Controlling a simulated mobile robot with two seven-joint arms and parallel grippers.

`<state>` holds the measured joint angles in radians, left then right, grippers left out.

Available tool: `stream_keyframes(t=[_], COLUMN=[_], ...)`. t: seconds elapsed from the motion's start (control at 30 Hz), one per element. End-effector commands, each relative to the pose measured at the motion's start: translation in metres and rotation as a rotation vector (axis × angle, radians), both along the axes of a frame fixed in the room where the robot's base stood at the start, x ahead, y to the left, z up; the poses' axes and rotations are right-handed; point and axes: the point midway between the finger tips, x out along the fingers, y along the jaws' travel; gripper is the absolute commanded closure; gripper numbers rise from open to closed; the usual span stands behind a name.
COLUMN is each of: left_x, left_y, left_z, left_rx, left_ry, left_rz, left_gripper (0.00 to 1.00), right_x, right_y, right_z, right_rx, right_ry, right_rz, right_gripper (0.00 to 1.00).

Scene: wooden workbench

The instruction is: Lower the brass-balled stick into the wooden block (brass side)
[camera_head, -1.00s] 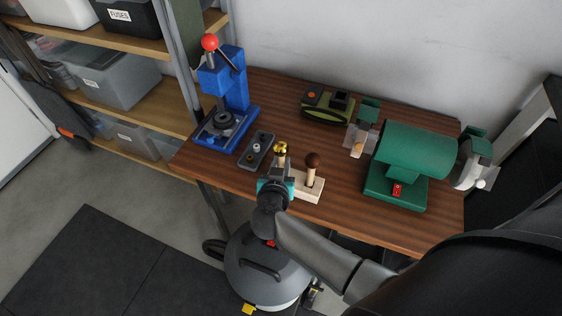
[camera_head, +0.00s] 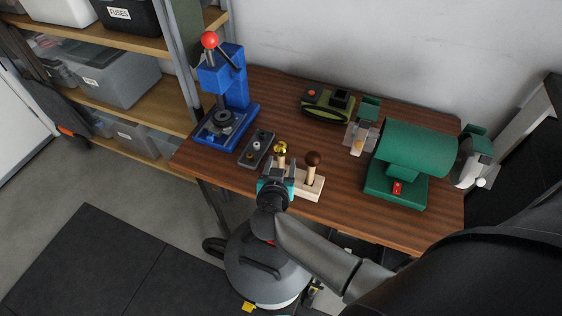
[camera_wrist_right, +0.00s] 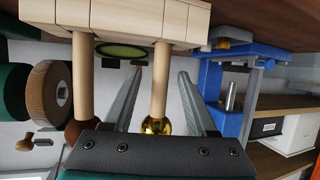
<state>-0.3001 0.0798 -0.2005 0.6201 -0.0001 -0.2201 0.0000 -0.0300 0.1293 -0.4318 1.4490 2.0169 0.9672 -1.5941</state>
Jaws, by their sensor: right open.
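The brass-balled stick (camera_head: 282,159) stands upright in the brass side of the pale wooden block (camera_head: 311,189), its ball on top. A second stick with a dark brown ball (camera_head: 312,158) stands in the same block, to its right. The wrist view, upside down, shows the block (camera_wrist_right: 135,22) with both sticks entering it and the brass ball (camera_wrist_right: 156,126) near my gripper body. My right gripper (camera_head: 280,172) is open. Its fingers (camera_wrist_right: 160,92) lie on either side of the brass-balled stick, with visible gaps. My left gripper is not in view.
A grey plate with round fittings (camera_head: 257,148) lies left of the block. The blue press (camera_head: 226,95) stands behind it, and the green machine (camera_head: 408,160) stands to the right. A green-black device (camera_head: 328,107) lies at the back. Bare bench (camera_head: 345,195) lies right of the block.

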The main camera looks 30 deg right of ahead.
Motion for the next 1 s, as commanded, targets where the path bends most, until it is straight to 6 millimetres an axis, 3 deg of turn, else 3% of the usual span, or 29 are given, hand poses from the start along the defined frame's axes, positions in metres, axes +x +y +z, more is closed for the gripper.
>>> stream_keyframes(t=[0.6,0.8,1.0], left_x=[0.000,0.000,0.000], left_y=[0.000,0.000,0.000], left_z=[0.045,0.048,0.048], left_rx=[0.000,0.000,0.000], left_ry=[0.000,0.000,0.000], left_rz=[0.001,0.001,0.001], left_gripper=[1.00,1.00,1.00], right_x=[-0.099,-0.112,-0.114], right_y=[0.065,0.074,0.075], right_z=[0.051,0.057,0.057], right_rx=[0.005,0.001,0.002], right_ry=[0.002,0.000,-0.001], right_rz=[-0.001,0.000,-0.001], right_gripper=[0.43,0.43,0.43])
